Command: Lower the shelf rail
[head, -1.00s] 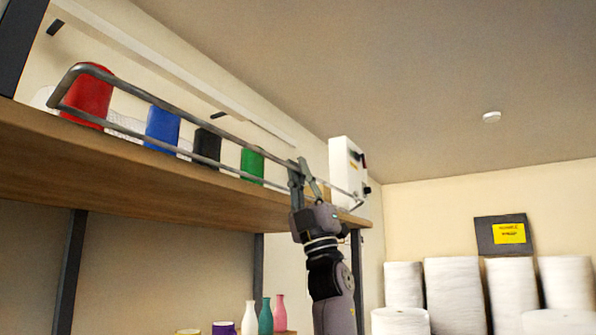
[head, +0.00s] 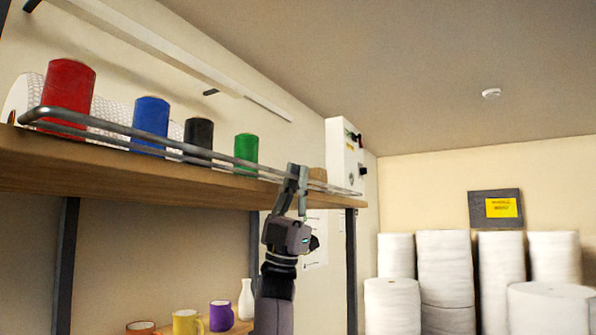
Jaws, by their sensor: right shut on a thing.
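The shelf rail (head: 110,128) is a grey metal loop of two long bars along the front edge of the upper wooden shelf (head: 130,174). It sits low and close to the board, crossing the lower parts of the coloured spools behind it. My right gripper (head: 297,172) is at the right part of the rail, shut on it, with its arm coming up from below. The fingers hide a short stretch of the rail. My left gripper is not in view.
Behind the rail stand a red spool (head: 69,88), a blue spool (head: 151,116), a black spool (head: 198,135) and a green spool (head: 246,147). A white box (head: 341,155) is on the wall past the shelf's right end. Mugs and a vase (head: 246,302) stand below. White rolls (head: 445,270) fill the right.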

